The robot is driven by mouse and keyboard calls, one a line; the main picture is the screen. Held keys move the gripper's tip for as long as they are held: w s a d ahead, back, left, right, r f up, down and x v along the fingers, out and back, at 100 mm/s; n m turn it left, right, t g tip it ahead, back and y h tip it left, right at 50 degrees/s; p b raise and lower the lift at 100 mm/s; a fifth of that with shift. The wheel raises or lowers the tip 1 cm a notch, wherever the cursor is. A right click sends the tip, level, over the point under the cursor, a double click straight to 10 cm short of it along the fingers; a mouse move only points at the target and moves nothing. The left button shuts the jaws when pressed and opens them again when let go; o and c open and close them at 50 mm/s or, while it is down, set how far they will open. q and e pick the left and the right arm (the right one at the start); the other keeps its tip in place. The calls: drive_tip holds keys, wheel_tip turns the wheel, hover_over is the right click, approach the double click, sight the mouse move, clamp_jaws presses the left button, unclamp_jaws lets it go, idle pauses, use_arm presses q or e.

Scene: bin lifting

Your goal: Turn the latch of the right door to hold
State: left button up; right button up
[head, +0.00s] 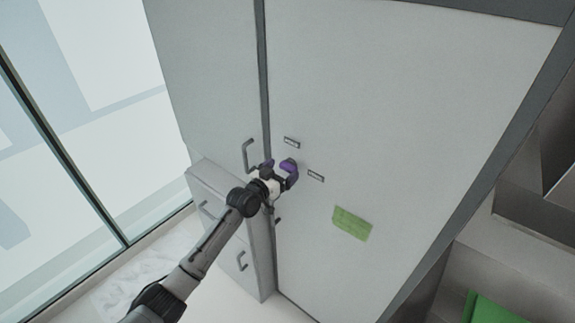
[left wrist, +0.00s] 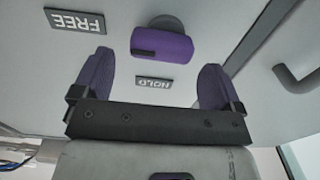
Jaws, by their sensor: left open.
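The right door (head: 400,100) is a large pale grey panel. Its purple latch (head: 289,164) sits near the door's left edge, between two small labels. In the left wrist view the latch (left wrist: 162,44) is a short, roughly level purple bar on a grey mount. The HOLD label (left wrist: 154,84) is just below it and the FREE label (left wrist: 75,20) is to its left. My left gripper (head: 280,173) is open at the latch. Its purple fingers (left wrist: 155,85) are spread to either side, and the latch shows beyond them. Contact cannot be told. My right gripper is out of view.
The left door (head: 205,70) has a grey handle (head: 248,155) close to my left gripper. A low drawer unit (head: 225,220) stands at the lower left. A green note (head: 352,223) is on the right door. Grey steps and a green object (head: 490,308) are at the lower right.

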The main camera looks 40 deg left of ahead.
sight(285, 167)
use_arm(q)
drive_tip(key=shift+w, duration=1.6)
drive_tip(key=c, duration=0.9)
